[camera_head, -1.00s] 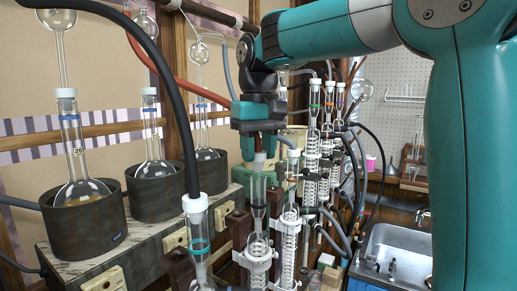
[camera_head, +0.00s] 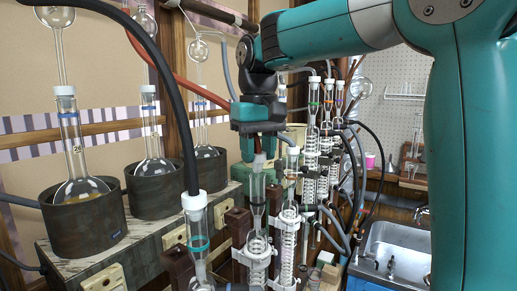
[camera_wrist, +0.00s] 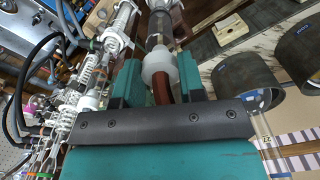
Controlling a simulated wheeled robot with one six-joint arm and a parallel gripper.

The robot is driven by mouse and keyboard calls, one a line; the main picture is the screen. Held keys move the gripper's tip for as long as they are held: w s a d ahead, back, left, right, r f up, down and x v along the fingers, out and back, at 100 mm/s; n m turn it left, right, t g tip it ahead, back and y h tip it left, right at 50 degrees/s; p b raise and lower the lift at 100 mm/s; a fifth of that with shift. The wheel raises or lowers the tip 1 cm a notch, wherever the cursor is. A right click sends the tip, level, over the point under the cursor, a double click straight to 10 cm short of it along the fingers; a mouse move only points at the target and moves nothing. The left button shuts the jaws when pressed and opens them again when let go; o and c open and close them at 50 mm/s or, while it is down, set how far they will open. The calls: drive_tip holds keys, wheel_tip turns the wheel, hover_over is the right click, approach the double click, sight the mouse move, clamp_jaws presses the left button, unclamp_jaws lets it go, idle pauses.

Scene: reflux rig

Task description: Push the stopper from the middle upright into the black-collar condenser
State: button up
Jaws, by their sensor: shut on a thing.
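The black-collar condenser (camera_head: 258,190) is an upright glass tube with a dark band, standing in the front row in the head view. Its dark, foreshortened upper part (camera_wrist: 157,32) shows in the wrist view. The white stopper (camera_wrist: 160,68) with a red-brown hose (camera_wrist: 162,92) sits between the teal fingers of my gripper (camera_wrist: 160,86). In the head view my gripper (camera_head: 258,138) is right above the condenser's mouth, shut on the stopper. The stopper lines up with the tube. How deep it sits in the mouth cannot be told.
A neighbouring condenser (camera_head: 290,215) stands close on the right, with a white-capped tube (camera_head: 195,203) to the left. Flasks in dark heating mantles (camera_head: 155,195) line the bench on the left. Black hoses and more condensers (camera_head: 312,150) crowd behind. A sink (camera_head: 390,250) lies at right.

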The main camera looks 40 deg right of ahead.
sight(258, 153)
drive_tip(key=shift+f, duration=0.15)
drive_tip(key=shift+f+b, duration=0.3)
drive_tip(key=shift+f, duration=0.15)
drive_tip(key=shift+f+b, duration=0.35)
drive_tip(key=shift+f, duration=0.15)
idle(0.8)
drive_tip(key=o, duration=1)
drive_tip(key=shift+r, duration=0.1)
wheel_tip(258, 153, up, 17)
drive_tip(key=p, duration=0.5)
drive_tip(key=shift+r, duration=0.1)
